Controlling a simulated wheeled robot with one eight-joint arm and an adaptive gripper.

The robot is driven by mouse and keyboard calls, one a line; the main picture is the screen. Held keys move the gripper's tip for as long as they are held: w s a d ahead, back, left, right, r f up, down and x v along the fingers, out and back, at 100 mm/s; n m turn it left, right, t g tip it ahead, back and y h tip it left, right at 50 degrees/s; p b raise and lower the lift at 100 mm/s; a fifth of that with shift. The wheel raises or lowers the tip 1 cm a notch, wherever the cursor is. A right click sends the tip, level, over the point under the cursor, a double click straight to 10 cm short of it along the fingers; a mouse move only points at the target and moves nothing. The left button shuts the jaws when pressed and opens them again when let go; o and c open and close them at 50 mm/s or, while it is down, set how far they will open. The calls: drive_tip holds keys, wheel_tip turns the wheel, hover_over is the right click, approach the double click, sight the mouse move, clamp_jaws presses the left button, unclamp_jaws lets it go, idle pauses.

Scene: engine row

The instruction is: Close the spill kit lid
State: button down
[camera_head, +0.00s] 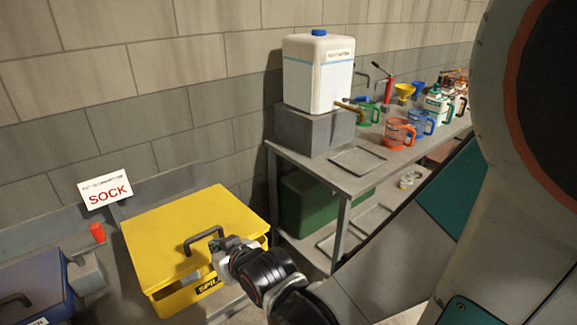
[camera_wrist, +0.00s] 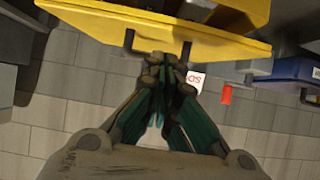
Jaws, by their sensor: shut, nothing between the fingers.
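The spill kit is a yellow box with a broad yellow lid (camera_head: 165,228), low at the left of the head view. A dark handle (camera_head: 203,240) stands on the lid near its front edge. My gripper (camera_head: 222,246) is shut and empty, at the handle's right end in the head view. In the wrist view my gripper (camera_wrist: 165,70) lies close to the yellow lid (camera_wrist: 100,27), between the handle's two dark ends. Contact is unclear.
A blue bin (camera_head: 35,285) stands left of the kit, with a red cylinder (camera_head: 97,232) and a "SOCK" card (camera_head: 105,190) behind. A grey bench (camera_head: 290,160) at the right carries a white water container (camera_head: 318,75) and several jugs. A green bin (camera_head: 307,208) sits underneath.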

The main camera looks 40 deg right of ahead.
drive_tip(key=s, duration=0.3)
drive_tip(key=m+g+p, duration=1.1)
drive_tip(key=m+p, duration=0.3)
drive_tip(key=m, duration=0.4)
approach(208, 231)
drive_tip(key=f, duration=0.2)
drive_tip(key=f+b, duration=0.1)
drive_tip(key=f, duration=0.1)
drive_tip(key=f+b, duration=0.1)
drive_tip(key=f, duration=0.1)
drive_tip(key=shift+w+f, duration=0.25)
drive_tip(key=shift+f, duration=0.15)
drive_tip(key=f+b, duration=0.2)
drive_tip(key=s+f+b, duration=0.1)
drive_tip(key=f+b, duration=0.1)
drive_tip(key=shift+s+f+b, duration=0.25)
drive_tip(key=shift+f+b, duration=0.05)
drive_tip(key=shift+s, duration=0.15)
drive_tip(key=shift+r, duration=0.1)
